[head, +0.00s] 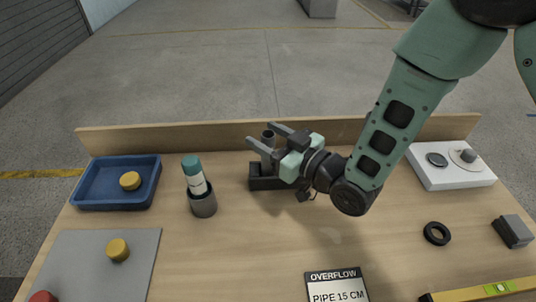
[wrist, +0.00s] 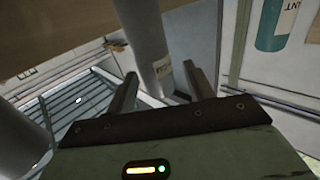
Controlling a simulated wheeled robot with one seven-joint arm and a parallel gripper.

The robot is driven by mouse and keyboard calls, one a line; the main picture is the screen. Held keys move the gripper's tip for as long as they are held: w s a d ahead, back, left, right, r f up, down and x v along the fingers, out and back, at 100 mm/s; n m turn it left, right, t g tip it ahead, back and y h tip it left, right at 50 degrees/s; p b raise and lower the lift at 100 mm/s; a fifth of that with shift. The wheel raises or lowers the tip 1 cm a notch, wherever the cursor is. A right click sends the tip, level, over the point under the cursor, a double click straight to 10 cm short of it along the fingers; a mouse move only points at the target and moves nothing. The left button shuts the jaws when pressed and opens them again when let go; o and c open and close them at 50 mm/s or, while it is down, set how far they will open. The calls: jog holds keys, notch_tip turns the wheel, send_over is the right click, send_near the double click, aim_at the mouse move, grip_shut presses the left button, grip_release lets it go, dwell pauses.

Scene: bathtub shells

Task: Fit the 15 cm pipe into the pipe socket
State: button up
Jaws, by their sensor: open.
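A grey pipe (wrist: 150,45) with a small printed label shows in the wrist view, between and just beyond the two fingers of my gripper (wrist: 162,88). The fingers are apart, with a gap beside the pipe. In the head view the pipe's dark upper end (head: 268,135) shows between the fingers of my gripper (head: 270,138), above a black block (head: 262,183). The block may be the pipe socket. My gripper hides much of the pipe and block, so I cannot tell whether the pipe is fully seated. A sign (head: 336,285) reads "OVERFLOW PIPE 15 CM".
A teal-capped bottle (head: 194,172) stands in a grey cup (head: 203,204) left of the block. Further left are a blue tray (head: 90,204) and a grey mat (head: 80,265), each with a yellow disc. A white unit (head: 455,180), black ring (head: 437,233) and spirit level (head: 490,290) lie right.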

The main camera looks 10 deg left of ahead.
grip_shut()
jog(key=shift+r, duration=0.15)
